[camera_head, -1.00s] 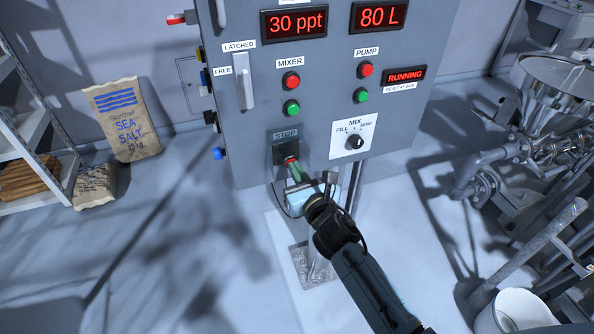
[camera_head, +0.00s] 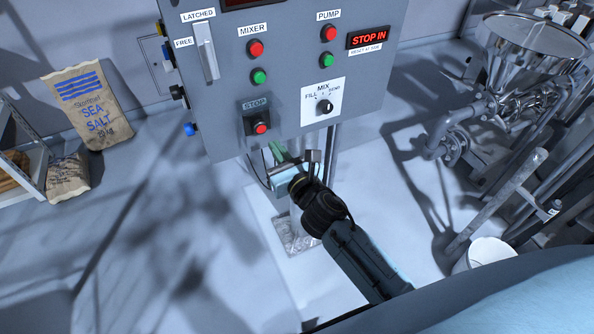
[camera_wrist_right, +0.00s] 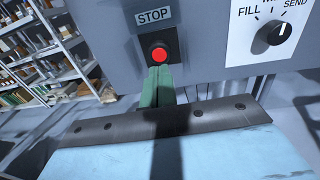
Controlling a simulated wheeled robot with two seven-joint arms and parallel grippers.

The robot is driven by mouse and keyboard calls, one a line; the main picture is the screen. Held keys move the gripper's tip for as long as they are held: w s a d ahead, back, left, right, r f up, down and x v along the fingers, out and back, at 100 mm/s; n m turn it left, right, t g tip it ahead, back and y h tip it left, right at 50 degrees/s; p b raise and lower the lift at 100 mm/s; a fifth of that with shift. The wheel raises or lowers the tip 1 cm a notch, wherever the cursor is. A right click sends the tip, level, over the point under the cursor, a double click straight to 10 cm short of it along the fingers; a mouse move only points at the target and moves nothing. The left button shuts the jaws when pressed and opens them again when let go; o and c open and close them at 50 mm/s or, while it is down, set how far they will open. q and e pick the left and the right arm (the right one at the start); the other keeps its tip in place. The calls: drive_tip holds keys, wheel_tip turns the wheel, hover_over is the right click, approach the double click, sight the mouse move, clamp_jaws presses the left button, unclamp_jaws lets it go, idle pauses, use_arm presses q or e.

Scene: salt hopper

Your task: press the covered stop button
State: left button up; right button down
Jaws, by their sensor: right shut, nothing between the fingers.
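The red stop button (camera_head: 261,128) sits on a dark square plate under the STOP label (camera_head: 256,105), low on the grey control panel. It also shows in the right wrist view (camera_wrist_right: 159,55). Its face is uncovered, and a dark flap seems to stand raised above it. In the right wrist view the fingertips (camera_wrist_right: 157,72) point up toward the button. My left gripper is not in view.
A mix selector (camera_head: 325,106) and the red and green mixer and pump buttons sit nearby on the panel. A latch handle (camera_head: 206,52) is at its left. Salt sacks (camera_head: 90,105) stand at the left, and a steel hopper (camera_head: 535,45) at the right.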

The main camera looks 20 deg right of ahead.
drive_tip(key=s, duration=0.8)
drive_tip(key=shift+d, duration=0.45)
drive_tip(key=shift+f, duration=0.1)
